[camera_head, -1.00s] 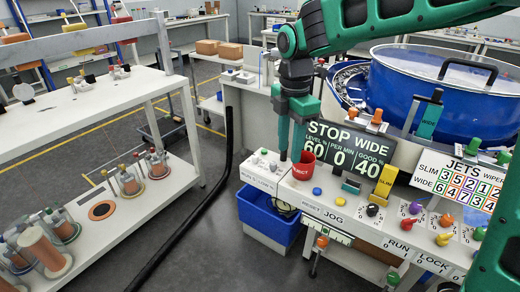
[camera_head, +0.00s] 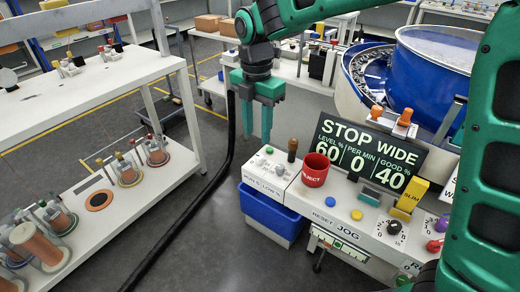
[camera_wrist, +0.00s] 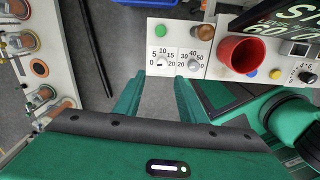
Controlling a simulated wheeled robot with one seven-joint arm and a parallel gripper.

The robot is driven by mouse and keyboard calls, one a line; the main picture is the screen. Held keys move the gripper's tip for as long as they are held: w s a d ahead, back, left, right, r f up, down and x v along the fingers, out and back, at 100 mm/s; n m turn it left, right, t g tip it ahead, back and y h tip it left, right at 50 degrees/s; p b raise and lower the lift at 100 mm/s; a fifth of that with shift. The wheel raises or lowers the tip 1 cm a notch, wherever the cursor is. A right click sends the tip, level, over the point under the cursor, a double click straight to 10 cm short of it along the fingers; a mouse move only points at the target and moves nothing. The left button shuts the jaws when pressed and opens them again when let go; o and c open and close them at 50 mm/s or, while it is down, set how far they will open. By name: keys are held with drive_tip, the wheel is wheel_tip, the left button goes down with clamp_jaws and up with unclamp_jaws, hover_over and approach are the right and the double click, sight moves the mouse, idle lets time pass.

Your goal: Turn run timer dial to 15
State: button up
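The run timer dial (camera_wrist: 161,60) is a small pale knob with a printed scale from 0 to 20 in the wrist view. Its exact pointer setting is too small to tell. In the head view the dial (camera_head: 265,162) is a small knob on the console's left end, by a label reading "RUN S". A second pale dial (camera_wrist: 193,65), marked 20 to 50, sits just right of it. My gripper (camera_head: 258,138) is open and empty, above and left of the console. In the wrist view my gripper (camera_wrist: 158,84) has both fingers apart, short of the dials.
A display (camera_head: 368,158) reads "STOP WIDE". A blue bin (camera_head: 270,215) stands below the console's left end.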

sight(260, 156)
drive_tip(key=f, duration=0.8)
drive_tip(key=shift+w+d+f, duration=0.1)
drive_tip(key=shift+d+f, duration=0.25)
clamp_jaws()
